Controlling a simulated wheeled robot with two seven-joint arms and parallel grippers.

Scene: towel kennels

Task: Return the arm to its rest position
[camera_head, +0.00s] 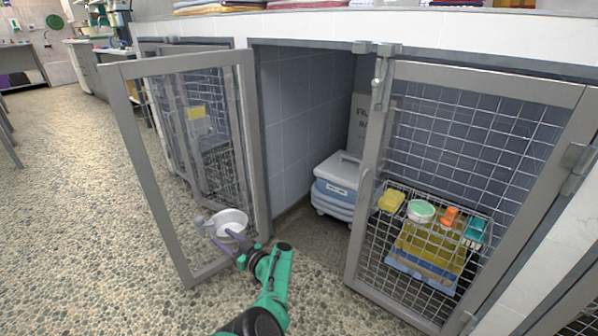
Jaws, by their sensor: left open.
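My left arm, green and black, reaches in from the bottom middle. Its left gripper (217,229) is open, low by the bottom of the open kennel door (250,130). The grey finger parts overlap a white bowl (231,218) in the picture; I cannot tell whether they touch it. The bowl shows within the door's frame, near the floor. My right gripper is not in view.
The open kennel holds a grey-blue wheeled case (337,186) and a grey box (361,122). The right mesh door (473,144) is shut, with a wire basket (470,219) of bottles and tubs. Folded towels (222,5) lie on top. Pebbled floor (80,190) is clear at left.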

